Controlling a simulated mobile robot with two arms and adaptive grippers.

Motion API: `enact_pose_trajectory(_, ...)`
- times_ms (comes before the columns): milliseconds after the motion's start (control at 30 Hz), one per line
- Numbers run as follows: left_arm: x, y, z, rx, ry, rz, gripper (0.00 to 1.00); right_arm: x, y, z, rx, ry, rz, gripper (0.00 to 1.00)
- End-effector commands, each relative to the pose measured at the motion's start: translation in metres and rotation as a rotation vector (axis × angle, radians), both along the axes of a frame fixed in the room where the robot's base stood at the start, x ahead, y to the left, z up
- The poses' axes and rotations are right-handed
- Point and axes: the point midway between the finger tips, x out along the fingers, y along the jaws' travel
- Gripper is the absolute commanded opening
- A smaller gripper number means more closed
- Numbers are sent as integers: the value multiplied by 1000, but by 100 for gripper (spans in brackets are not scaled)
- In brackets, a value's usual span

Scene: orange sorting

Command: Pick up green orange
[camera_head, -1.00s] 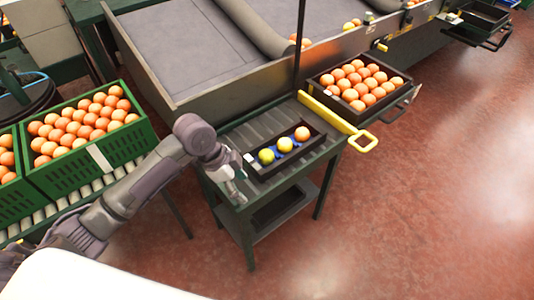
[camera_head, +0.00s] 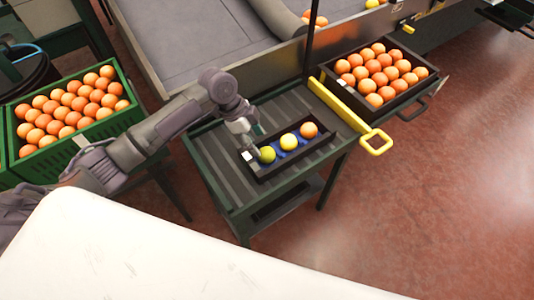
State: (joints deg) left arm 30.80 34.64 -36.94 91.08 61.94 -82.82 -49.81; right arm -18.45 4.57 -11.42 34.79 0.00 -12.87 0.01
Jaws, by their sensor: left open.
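A yellow-green orange (camera_head: 267,154) sits at the left end of a small dark tray (camera_head: 303,162) on a green ribbed stand. Beside it in the same tray lie a yellow orange (camera_head: 288,141) and an orange-coloured one (camera_head: 309,130). My left gripper (camera_head: 256,143) reaches in from the left. Its fingers are open and hang just above and left of the green orange, around the tray's left end. I cannot tell whether a finger touches the fruit. My right gripper is out of view.
A green crate of oranges (camera_head: 83,146) stands at the left. A dark crate of oranges (camera_head: 391,103) is at the right, behind a yellow handle bar (camera_head: 343,110). A thin dark post rises behind the stand (camera_head: 217,157). Red floor is free at the right.

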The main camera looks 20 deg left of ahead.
Motion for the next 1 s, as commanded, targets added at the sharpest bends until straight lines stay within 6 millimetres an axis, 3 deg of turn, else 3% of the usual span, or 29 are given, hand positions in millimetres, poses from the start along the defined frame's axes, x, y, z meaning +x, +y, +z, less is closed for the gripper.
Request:
enact_pose_trajectory(300,3,-16,-28,-1,2,0,63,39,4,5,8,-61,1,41)
enact_pose_trajectory(500,5,-24,-50,1,0,0,63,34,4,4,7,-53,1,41)
enact_pose_trajectory(767,6,-25,-52,1,-2,1,63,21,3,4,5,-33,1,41)
enact_pose_trajectory(1000,6,-25,-52,1,-2,1,24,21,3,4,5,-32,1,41)
